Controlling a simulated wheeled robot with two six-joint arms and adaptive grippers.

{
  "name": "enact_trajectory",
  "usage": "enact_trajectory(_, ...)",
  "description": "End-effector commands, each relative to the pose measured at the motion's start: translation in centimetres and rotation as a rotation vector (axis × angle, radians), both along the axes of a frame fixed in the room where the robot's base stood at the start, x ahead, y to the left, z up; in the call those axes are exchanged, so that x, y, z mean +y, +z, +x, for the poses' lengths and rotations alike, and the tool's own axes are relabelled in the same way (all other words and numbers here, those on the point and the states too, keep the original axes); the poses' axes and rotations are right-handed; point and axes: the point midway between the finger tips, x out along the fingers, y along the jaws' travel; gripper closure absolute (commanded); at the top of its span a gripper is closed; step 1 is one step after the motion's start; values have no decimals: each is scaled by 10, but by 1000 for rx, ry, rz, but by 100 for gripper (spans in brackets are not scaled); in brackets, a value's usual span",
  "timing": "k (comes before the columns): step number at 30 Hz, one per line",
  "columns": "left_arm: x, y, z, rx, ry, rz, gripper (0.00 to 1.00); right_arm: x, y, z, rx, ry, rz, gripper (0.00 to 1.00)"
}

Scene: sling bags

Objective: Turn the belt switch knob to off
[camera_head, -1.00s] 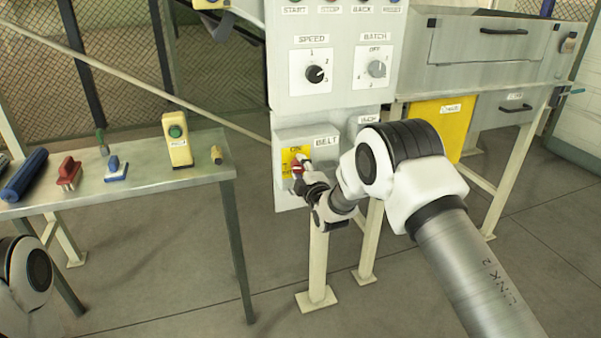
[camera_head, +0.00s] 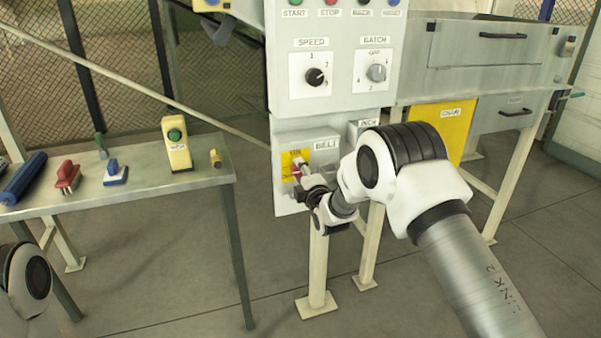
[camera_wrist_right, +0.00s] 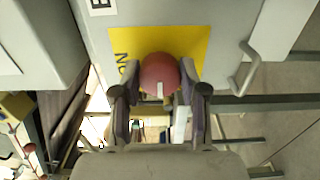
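The belt switch knob (camera_wrist_right: 160,75) is red and round with a white pointer mark, and sits on a yellow plate (camera_wrist_right: 200,45) with "ON" lettering. In the head view the plate (camera_head: 290,158) is on a grey box (camera_head: 323,160) labelled BELT; the knob (camera_head: 297,172) is partly covered there. My right gripper (camera_wrist_right: 160,78) has one finger on each side of the knob, and both appear to press against it. In the head view the right gripper (camera_head: 304,173) is in front of the plate. My left gripper is out of view.
Above is a panel (camera_head: 345,92) with SPEED and BATCH dials and buttons. A metal handle (camera_wrist_right: 245,68) is close to my right fingers. A table (camera_head: 140,195) with tools is at left.

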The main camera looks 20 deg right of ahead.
Motion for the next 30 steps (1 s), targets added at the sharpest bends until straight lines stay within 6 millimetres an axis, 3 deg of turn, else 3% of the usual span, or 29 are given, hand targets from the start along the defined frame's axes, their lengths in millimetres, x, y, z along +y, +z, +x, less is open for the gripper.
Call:
enact_trajectory(1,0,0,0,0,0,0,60,0,-1,0,2,0,-1,40)
enact_trajectory(2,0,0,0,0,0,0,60,0,-1,0,2,0,0,32)
enact_trajectory(14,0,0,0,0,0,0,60,0,0,-7,1,0,1,32)
enact_trajectory(17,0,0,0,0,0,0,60,-1,0,-23,3,0,1,32)
enact_trajectory(24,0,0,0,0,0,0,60,-3,-1,-86,4,0,0,32)
enact_trajectory(30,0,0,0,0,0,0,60,-4,-1,-117,2,0,0,32)
